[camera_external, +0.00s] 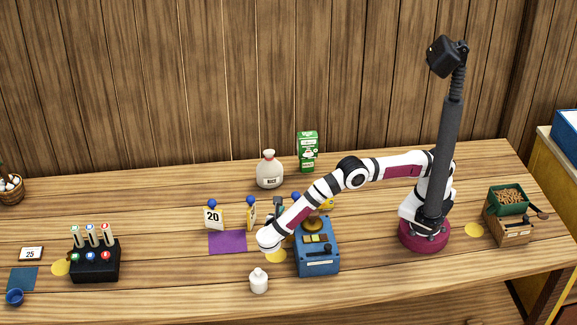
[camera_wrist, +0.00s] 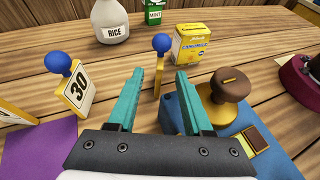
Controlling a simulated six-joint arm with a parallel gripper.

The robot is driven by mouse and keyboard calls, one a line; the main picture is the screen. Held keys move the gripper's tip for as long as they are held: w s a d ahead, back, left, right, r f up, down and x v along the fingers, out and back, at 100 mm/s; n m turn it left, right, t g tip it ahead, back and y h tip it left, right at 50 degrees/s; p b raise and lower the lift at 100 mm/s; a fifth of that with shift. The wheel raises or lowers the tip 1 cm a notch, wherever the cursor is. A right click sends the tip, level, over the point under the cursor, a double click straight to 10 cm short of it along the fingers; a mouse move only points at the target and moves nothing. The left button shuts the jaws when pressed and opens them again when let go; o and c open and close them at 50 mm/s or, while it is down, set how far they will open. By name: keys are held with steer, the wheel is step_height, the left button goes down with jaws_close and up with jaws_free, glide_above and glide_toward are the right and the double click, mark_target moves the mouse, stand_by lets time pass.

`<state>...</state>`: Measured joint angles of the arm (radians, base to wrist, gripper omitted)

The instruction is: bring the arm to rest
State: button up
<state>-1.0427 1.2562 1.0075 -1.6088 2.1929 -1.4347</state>
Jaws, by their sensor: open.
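My gripper (camera_wrist: 160,76) shows in the wrist view with its two teal fingers apart and nothing held between them. A wooden stand with a blue ball top (camera_wrist: 161,62) shows beyond the fingertips. In the external view my arm (camera_external: 325,190) reaches left from its base, bent at the elbow, with its wrist over the table beside the blue balance box (camera_external: 317,258). A brass piece with a brown top (camera_wrist: 230,88) stands right of the right finger in the wrist view.
A rice jug (camera_external: 269,170) and a green mint carton (camera_external: 307,152) stand behind. Number cards (camera_external: 213,215) stand near a purple mat (camera_external: 227,247). A white bottle (camera_external: 259,281) stands in front of my wrist. A black rack (camera_external: 95,262) is far left. Bare table lies between rack and mat.

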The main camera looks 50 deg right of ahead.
steer(key=v, duration=0.7)
steer(key=w+d+r+m+g+y, duration=0.25)
steer(key=d+r+m, duration=0.35)
steer(key=d, duration=0.4)
steer(key=w+d+r+m+g+y, duration=0.1)
steer(key=d+r+m+g, duration=0.25)
steer(key=d+r, duration=0.6)
steer(key=s+d+m+g+y, duration=0.1)
steer(key=s+d+m+y, duration=0.4)
steer(key=s, duration=0.3)
steer(key=s+d+m+y, duration=0.2)
steer(key=s+d+m, duration=0.4)
steer(key=s, duration=0.2)
steer(key=s+a+f+m+t+y, duration=0.1)
steer(key=s+f+m+y, duration=0.2)
steer(key=s+m, duration=0.3)
steer(key=shift+f, duration=0.45)
